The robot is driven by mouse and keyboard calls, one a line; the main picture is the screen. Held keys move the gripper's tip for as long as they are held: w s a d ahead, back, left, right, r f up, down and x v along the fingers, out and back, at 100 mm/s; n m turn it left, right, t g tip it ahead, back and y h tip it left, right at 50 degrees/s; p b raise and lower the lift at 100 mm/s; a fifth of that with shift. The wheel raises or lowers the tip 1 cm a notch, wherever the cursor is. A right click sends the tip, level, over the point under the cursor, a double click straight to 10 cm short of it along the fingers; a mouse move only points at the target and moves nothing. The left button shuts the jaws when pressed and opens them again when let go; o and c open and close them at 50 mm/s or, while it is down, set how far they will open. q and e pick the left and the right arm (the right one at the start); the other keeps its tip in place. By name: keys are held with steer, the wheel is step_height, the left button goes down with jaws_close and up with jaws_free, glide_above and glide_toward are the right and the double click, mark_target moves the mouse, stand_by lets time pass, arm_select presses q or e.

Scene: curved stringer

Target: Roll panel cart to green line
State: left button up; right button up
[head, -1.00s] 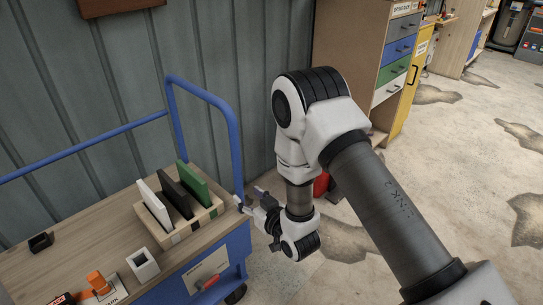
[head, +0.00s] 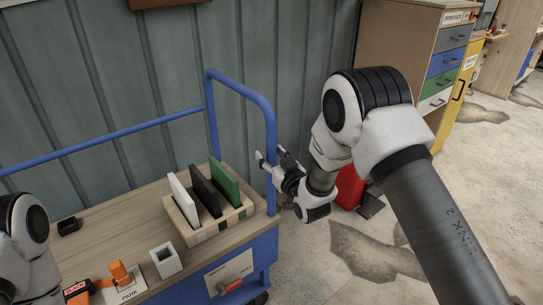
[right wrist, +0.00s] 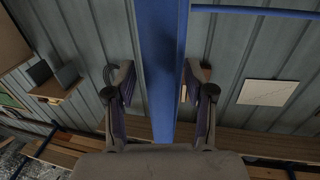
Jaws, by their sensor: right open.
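The panel cart (head: 120,229) has a wooden top and a blue frame, and stands at the left against the wall. Its blue handle (head: 268,130) rises at the right end. A light wooden rack (head: 240,215) on it holds a white panel (head: 184,199), a black panel (head: 206,192) and a green panel (head: 226,184) upright. My right gripper (head: 270,158) is open at the handle's upright. In the right wrist view, the blue upright (right wrist: 158,90) passes between the open fingers (right wrist: 160,76). Part of my left arm shows at the left edge, but its gripper is out of frame. No green line shows.
On the cart lie a white square holder (head: 166,262), a small black holder (head: 68,226) and an orange tool (head: 118,270). A red object (head: 350,187) stands on the floor behind my right arm. A drawer cabinet (head: 400,45) is beyond it. Stained floor is open at right.

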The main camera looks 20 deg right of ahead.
jaws_close()
steer(key=shift+d, duration=0.15)
